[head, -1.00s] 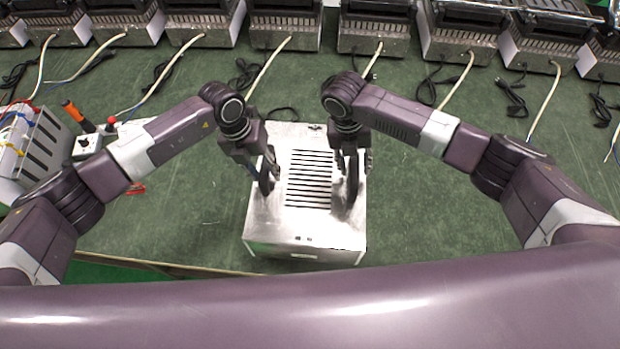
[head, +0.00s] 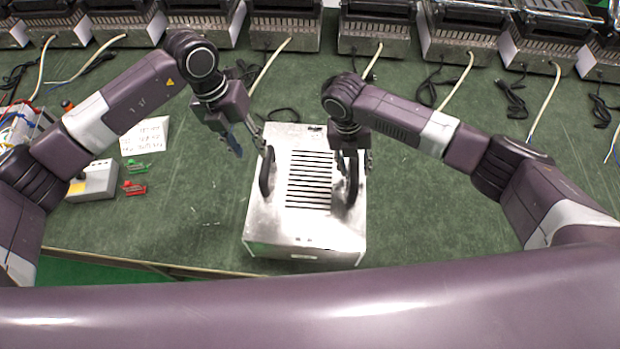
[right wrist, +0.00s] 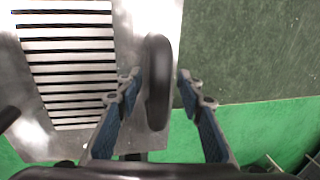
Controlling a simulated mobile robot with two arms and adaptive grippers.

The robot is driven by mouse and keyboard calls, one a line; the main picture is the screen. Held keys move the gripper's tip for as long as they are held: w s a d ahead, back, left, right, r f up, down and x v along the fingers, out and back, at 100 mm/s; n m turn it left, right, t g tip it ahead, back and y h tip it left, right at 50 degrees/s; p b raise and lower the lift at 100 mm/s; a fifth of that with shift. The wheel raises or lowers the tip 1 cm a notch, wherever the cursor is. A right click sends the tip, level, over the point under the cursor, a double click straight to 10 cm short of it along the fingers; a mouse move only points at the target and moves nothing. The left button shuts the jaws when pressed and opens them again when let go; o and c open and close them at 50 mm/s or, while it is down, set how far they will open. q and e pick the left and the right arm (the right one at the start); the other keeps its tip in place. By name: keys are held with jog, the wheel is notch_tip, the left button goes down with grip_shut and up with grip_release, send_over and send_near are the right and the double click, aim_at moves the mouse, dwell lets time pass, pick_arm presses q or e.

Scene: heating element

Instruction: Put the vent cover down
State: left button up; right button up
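The vent cover (head: 269,215) is a silvery, box-shaped metal piece with a slotted top and two black handles, sitting at the middle of the green table in the head view. It also shows in the right wrist view (right wrist: 148,22). My left gripper (head: 252,148) is open and empty, up and to the left of the left handle (head: 267,172). My right gripper (head: 355,164) is open around the right handle (head: 352,180). In the right wrist view its fingers (right wrist: 158,90) stand either side of that handle (right wrist: 157,60), with a gap clearest on the right.
Several metal units (head: 375,40) with cables line the table's back. At left are a grey box (head: 95,182), a white card (head: 146,137) and small green (head: 138,167) and red (head: 133,188) items. The green table (head: 430,220) is clear right of the cover.

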jog(key=shift+r, duration=0.25)
notch_tip(320, 180, up, 11)
jog(key=a, duration=0.2)
jog(key=shift+w+a+r, duration=0.15)
jog(key=shift+w, duration=0.05)
jog(key=shift+s, duration=0.1)
